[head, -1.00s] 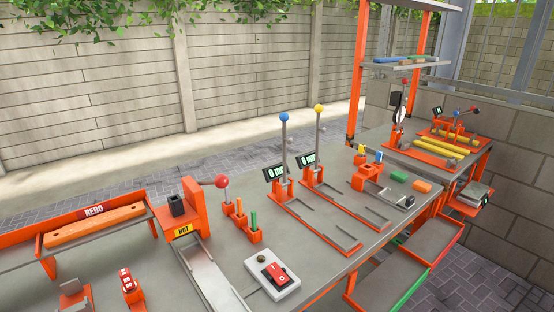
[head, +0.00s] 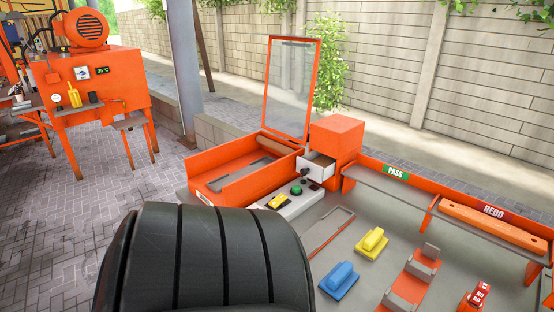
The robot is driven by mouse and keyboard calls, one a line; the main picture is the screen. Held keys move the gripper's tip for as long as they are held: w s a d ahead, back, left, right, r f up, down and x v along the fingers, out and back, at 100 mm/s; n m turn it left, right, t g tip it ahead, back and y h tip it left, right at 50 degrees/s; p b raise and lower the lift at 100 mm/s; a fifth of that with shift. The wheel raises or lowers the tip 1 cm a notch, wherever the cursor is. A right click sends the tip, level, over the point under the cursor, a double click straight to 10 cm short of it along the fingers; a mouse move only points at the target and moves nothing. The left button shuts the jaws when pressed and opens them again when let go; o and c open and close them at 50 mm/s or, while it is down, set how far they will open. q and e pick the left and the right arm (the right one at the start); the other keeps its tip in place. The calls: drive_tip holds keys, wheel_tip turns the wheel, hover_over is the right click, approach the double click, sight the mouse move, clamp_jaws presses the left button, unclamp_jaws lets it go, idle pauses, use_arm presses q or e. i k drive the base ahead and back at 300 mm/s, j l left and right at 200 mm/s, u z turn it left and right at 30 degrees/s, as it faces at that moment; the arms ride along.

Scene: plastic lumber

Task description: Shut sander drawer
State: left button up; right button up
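The sander is an orange machine (head: 337,138) at the back of the bench in the head view. A white drawer (head: 321,168) sticks out from its left side, toward the control strip, and stands open. A small dark knob or handle (head: 305,172) shows at the drawer's front. A large black ribbed shape, likely part of my own arm, fills the lower left. Neither gripper is in view.
An orange tray (head: 225,178) with a raised clear lid (head: 292,88) stands left of the drawer. A control strip (head: 290,202) with a green button lies in front. Yellow (head: 372,241) and blue (head: 340,279) blocks sit on the bench. PASS (head: 394,172) and REDO (head: 494,211) racks are right.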

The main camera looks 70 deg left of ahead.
sight(319, 167)
drive_tip(key=j+u, duration=0.1)
drive_tip(key=u, duration=2)
